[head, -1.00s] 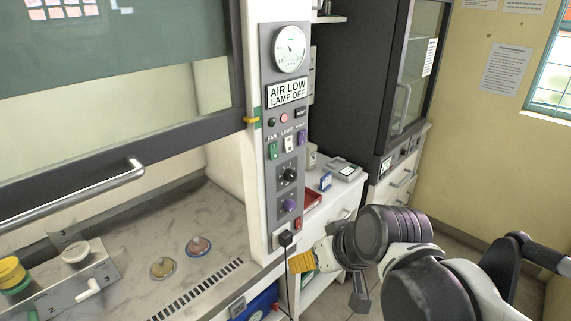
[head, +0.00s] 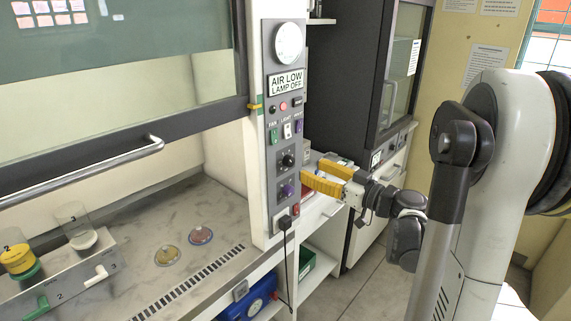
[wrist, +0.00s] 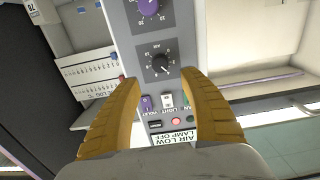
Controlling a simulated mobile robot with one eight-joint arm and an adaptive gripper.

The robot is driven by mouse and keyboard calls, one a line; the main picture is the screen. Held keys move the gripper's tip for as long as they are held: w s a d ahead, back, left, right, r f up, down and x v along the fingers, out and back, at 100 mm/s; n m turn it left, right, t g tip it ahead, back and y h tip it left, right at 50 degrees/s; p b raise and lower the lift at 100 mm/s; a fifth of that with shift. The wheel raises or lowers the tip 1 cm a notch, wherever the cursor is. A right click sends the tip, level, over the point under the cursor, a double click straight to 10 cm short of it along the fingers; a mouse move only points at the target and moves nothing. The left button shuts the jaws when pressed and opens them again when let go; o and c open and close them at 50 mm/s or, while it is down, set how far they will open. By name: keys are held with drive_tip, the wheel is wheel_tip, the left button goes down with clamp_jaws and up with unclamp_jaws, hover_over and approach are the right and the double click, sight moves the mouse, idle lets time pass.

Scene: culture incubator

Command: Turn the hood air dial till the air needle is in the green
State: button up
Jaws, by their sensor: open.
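The black air dial (head: 288,160) sits mid-height on the grey hood panel, above a purple knob (head: 287,190). In the wrist view, upside down, the air dial (wrist: 160,67) lies just beyond and between the fingertips. The round white air gauge (head: 288,43) is at the panel top; its needle is too faint to read. A sign (head: 286,83) reads AIR LOW, LAMP OFF. My gripper (head: 311,172) has yellow fingers, open and empty, in front of the panel just right of the dial. It also shows in the wrist view (wrist: 160,82). No contact with the dial is visible.
Fan, light and violet switches (head: 287,130) sit above the dial. A red button (head: 295,209) and a plugged cord (head: 285,224) are below. The sash handle (head: 100,172) juts out at left. Dishes (head: 200,235) lie on the hood floor.

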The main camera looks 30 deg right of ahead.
sight(292, 161)
drive_tip(key=b+x, duration=0.1)
drive_tip(key=x, duration=0.7)
drive_tip(key=shift+f, duration=0.1)
clamp_jaws()
